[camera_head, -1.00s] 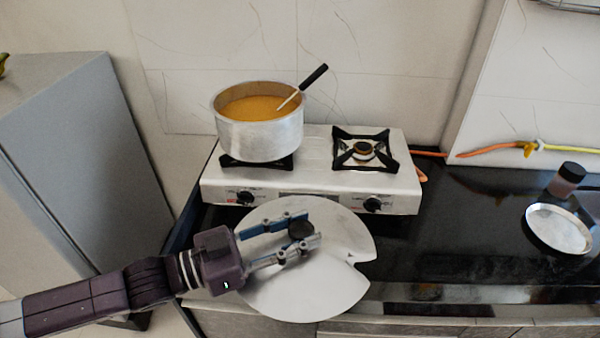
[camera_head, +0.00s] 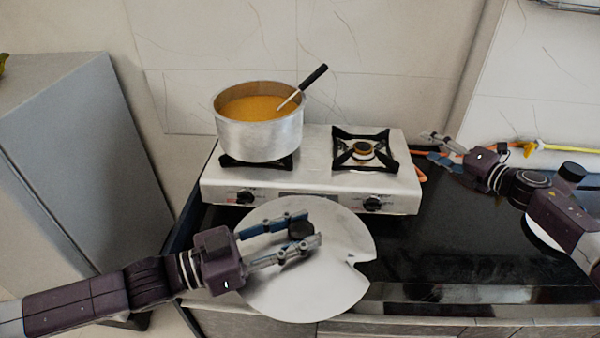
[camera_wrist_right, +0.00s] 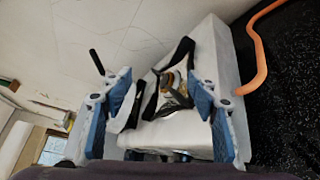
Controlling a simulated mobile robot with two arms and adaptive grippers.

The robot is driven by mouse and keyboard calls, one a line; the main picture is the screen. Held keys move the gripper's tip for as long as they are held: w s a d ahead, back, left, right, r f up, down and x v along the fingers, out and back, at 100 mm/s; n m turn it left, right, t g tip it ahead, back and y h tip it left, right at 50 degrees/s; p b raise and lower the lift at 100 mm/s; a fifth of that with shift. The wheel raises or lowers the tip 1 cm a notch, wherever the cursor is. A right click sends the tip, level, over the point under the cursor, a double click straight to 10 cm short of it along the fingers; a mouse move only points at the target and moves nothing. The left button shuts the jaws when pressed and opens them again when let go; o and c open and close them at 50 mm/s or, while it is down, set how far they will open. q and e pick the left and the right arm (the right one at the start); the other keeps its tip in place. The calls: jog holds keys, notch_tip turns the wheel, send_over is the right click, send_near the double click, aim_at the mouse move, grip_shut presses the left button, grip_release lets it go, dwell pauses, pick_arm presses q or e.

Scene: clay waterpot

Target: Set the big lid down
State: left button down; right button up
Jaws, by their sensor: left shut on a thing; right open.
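The big lid (camera_head: 325,280) is a pale round disc with a notch at its right edge and a dark knob (camera_head: 300,231). It is in front of the stove in the head view, over the counter's front edge. My left gripper (camera_head: 304,229) is shut on the knob; I cannot tell whether the lid touches the counter. My right gripper (camera_head: 438,147) is open and empty, right of the stove's empty burner. Its spread blue fingers also show in the right wrist view (camera_wrist_right: 160,112), with the burner between them.
A metal pot (camera_head: 260,135) of orange soup with a dark-handled utensil (camera_head: 315,76) stands on the left burner of the white stove (camera_head: 315,180). The right burner (camera_head: 364,151) is empty. An orange hose (camera_wrist_right: 257,50) runs behind. Dark counter (camera_head: 450,235) is clear right of the lid.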

jog(key=s+a+r+n+g+y, duration=0.2)
jog(key=s+a+r+n+g, duration=0.15)
jog(key=a, duration=0.65)
jog(key=s+a+r+n+g+y, duration=0.2)
jog(key=s+a+r+g, duration=0.25)
jog(key=a, duration=0.65)
jog(key=s+a+r+n+g+y, duration=0.25)
jog(key=s+a+r, duration=0.2)
jog(key=a, duration=0.55)
pick_arm(q)
jog(key=shift+r, duration=0.1)
pick_arm(e)
jog(key=n+g+h, duration=0.3)
jog(key=n+h, duration=0.1)
jog(key=h, duration=1.1)
send_near(300, 225)
notch_tip(300, 225, down, 10)
jog(key=shift+f, duration=0.2)
